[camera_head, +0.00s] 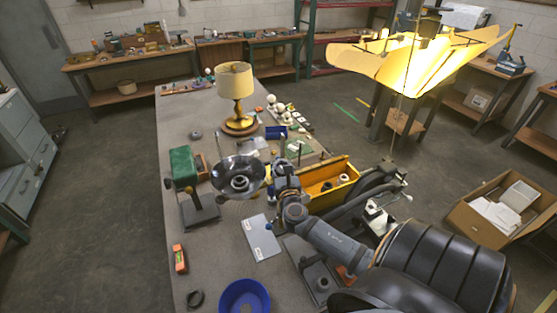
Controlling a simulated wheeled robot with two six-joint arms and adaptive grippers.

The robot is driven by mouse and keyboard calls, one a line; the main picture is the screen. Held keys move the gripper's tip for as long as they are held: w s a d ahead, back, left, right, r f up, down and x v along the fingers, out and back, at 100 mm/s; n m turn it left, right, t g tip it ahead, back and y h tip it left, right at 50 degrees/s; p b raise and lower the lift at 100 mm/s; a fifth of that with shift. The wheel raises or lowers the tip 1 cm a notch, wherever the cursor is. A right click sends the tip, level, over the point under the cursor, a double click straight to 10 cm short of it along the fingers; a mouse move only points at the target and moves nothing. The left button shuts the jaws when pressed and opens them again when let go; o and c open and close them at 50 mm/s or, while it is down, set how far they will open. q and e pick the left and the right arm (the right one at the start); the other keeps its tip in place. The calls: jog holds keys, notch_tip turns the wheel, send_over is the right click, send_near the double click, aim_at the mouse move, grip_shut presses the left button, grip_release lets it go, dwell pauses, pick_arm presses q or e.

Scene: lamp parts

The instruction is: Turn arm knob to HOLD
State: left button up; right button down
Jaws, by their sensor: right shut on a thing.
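A desk lamp with a shiny round reflector head (238,177) is on the middle of the grey workbench. Its reflector faces up toward my camera. My right arm comes in from the lower right, and my right gripper (273,180) is right beside the lamp head, on its right side. The gripper is shut on a small part there, which appears to be the arm knob. The knob is mostly hidden by the fingers, so its markings and setting cannot be read. My left gripper is not in view.
A yellow toolbox (345,178) lies right of the gripper. A green device (183,167) is at left, a grey plate (261,238) and blue bowl (245,297) nearer. A large glowing lamp (415,58) hangs at right.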

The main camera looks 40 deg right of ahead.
jog(key=shift+s+d+f+m+g+h, duration=0.1)
jog(key=shift+s+f+m+g+h, duration=0.05)
jog(key=shift+m+g+h, duration=0.5)
jog(key=shift+h, duration=0.25)
jog(key=c, duration=1.1)
grip_release()
jog(key=shift+s+r, duration=0.1)
jog(key=shift+r, duration=0.1)
jog(key=v, duration=1.2)
